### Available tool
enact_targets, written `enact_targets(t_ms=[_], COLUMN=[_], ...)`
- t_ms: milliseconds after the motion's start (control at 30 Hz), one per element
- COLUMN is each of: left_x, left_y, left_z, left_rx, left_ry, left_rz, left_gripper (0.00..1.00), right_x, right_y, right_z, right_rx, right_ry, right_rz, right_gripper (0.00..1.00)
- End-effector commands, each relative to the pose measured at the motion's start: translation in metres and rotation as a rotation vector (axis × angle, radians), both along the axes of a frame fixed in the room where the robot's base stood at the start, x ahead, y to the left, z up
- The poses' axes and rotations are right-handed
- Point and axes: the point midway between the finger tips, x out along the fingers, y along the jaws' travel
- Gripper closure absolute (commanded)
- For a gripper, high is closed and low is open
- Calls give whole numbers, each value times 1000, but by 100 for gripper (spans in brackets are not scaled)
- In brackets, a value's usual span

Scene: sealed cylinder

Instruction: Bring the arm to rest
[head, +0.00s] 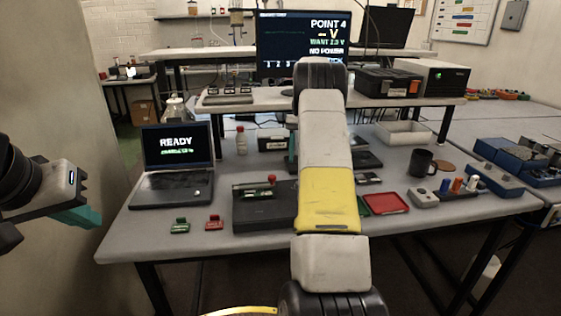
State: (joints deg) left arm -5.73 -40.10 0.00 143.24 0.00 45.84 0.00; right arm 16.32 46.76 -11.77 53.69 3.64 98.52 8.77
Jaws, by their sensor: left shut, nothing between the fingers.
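My left gripper (90,216) is at the left edge of the head view, with its teal fingers closed together and nothing between them. It is in the air, left of the workbench (240,250) in the picture and apart from the things on it. A white and yellow arm link (330,190) of mine rises through the middle of the view and covers part of the bench. No right gripper can be made out.
An open laptop (172,157) reading READY stands at the bench's left. Green (180,226) and red (214,223) small parts lie at its front. A black box (262,212), a red tray (386,203) and a dark mug (421,162) stand farther right. A monitor (285,45) reads NO POWER.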

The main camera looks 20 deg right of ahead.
Motion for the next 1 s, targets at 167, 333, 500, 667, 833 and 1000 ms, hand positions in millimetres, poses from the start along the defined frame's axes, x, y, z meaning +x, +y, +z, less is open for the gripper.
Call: enact_targets(t_ms=[167,333,500,667,833,1000], left_x=[0,0,0,0,0,0], left_y=[0,0,0,0,0,0], left_z=[0,0,0,0,0,0], left_rx=[0,0,0,0,0,0], left_ry=[0,0,0,0,0,0], left_rz=[0,0,0,0,0,0], left_gripper=[100,100,100,100,100,100], right_x=[0,0,0,-8,-35,-76], right_y=[0,0,2,19,59,102], right_z=[1,1,5,37,91,132], right_rx=[1,0,0,-3,-6,-14], right_ry=[1,0,-8,-83,-230,-385], right_rz=[0,0,3,34,105,188], right_gripper=[53,53,53,53,53,53])
